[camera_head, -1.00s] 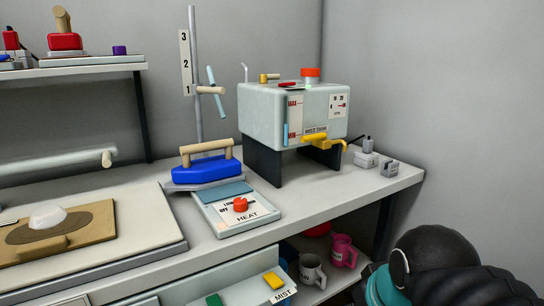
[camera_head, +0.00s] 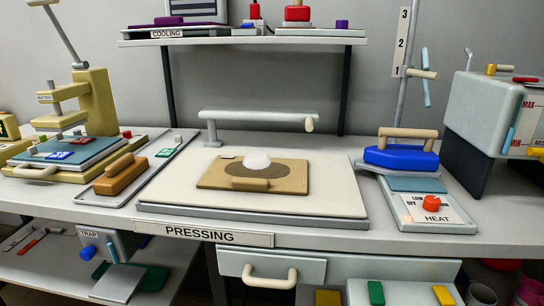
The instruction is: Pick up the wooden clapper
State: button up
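A brown wooden block (camera_head: 119,175) with a rounded top, which looks like the wooden clapper, lies on a grey tray (camera_head: 100,199) at the left of the bench. It sits just in front of the yellow press and left of the pale pressing board. Nothing covers it. My gripper is not in view.
A pale pressing board (camera_head: 190,195) bears a tan board (camera_head: 215,178) with a white dome (camera_head: 257,160). A yellow press (camera_head: 97,98) stands behind the block. A blue iron (camera_head: 401,158), a heat control (camera_head: 432,205) and a grey tank (camera_head: 484,112) are at right.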

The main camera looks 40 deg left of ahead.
aim_at(121, 172)
jog(key=u, duration=4.1)
jog(key=i, duration=1.35)
jog(key=z, duration=2.45)
